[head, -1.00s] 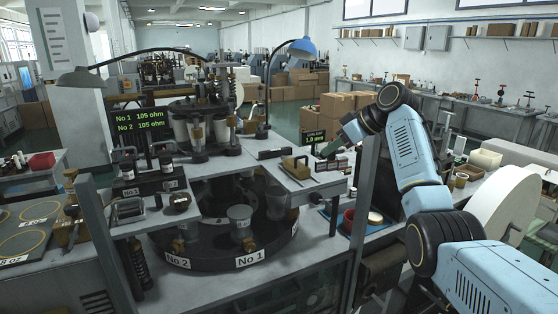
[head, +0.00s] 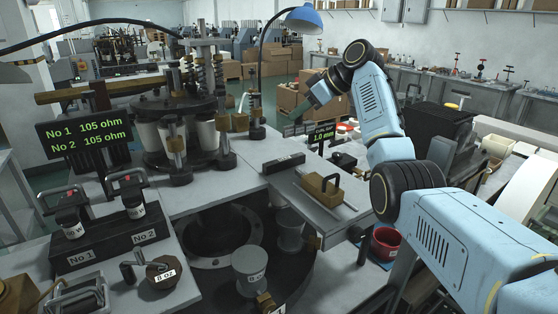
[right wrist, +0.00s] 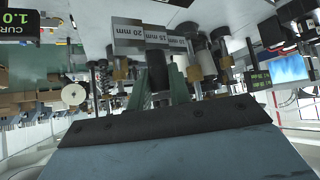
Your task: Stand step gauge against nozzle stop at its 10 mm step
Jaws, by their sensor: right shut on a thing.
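I cannot make out the nozzle stop for sure in either view. My left gripper is not in view.
A gap display (head: 320,135) reading 1.0 mm stands close to the right gripper. The cup turret (head: 175,105) stands left; a red cup (head: 385,243) is at right.

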